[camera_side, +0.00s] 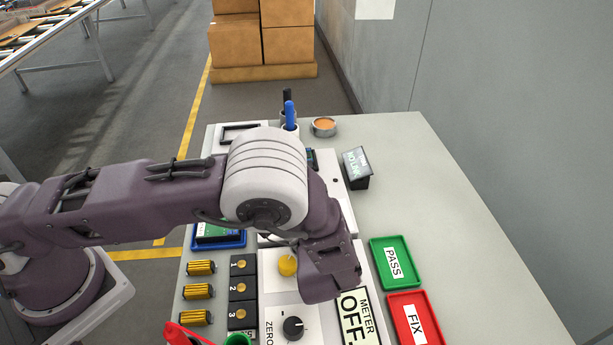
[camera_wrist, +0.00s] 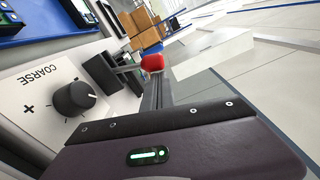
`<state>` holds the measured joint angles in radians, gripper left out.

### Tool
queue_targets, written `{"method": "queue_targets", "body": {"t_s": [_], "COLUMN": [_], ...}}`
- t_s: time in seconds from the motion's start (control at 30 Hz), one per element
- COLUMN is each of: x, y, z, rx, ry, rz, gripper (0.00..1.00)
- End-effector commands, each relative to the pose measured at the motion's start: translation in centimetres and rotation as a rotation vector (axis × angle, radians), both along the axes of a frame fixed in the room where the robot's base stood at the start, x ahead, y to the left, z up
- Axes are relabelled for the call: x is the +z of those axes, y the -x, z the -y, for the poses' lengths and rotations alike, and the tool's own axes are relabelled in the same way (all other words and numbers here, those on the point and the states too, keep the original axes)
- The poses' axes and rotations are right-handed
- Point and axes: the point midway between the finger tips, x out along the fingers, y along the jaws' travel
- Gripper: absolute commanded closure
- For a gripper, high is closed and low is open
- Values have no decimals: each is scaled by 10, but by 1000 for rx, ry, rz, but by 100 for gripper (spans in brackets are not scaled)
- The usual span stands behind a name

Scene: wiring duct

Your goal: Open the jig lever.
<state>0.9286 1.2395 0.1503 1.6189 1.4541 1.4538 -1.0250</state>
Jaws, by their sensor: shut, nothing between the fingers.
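In the wrist view, a red knob (camera_wrist: 152,62) shows beside a black bracket-like mechanism (camera_wrist: 115,72) on the white panel. It looks like the jig lever's handle. The lever's angle is hard to tell. My gripper (camera_wrist: 157,80) points toward the red knob, with its shut, empty fingers just below it in the picture. I cannot tell whether they touch it. In the side view my gripper (camera_side: 335,285) hangs over the panel, with its fingertips not clear. The lever is hidden behind my arm there.
A black COARSE knob (camera_wrist: 74,97) stands close to my gripper. A small screen (camera_side: 357,166), a green PASS tray (camera_side: 395,262) and a red FIX tray (camera_side: 416,318) lie right. The table's right side is clear.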

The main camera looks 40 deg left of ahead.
Motion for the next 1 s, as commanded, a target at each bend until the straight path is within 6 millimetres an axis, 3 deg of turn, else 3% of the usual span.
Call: {"method": "queue_targets", "body": {"t_s": [0.3, 1.0], "x": [10, 12], "y": [16, 40], "z": [-15, -40], "rx": [0, 0], "ry": [188, 185], "rz": [189, 185], "gripper": [100, 100]}}
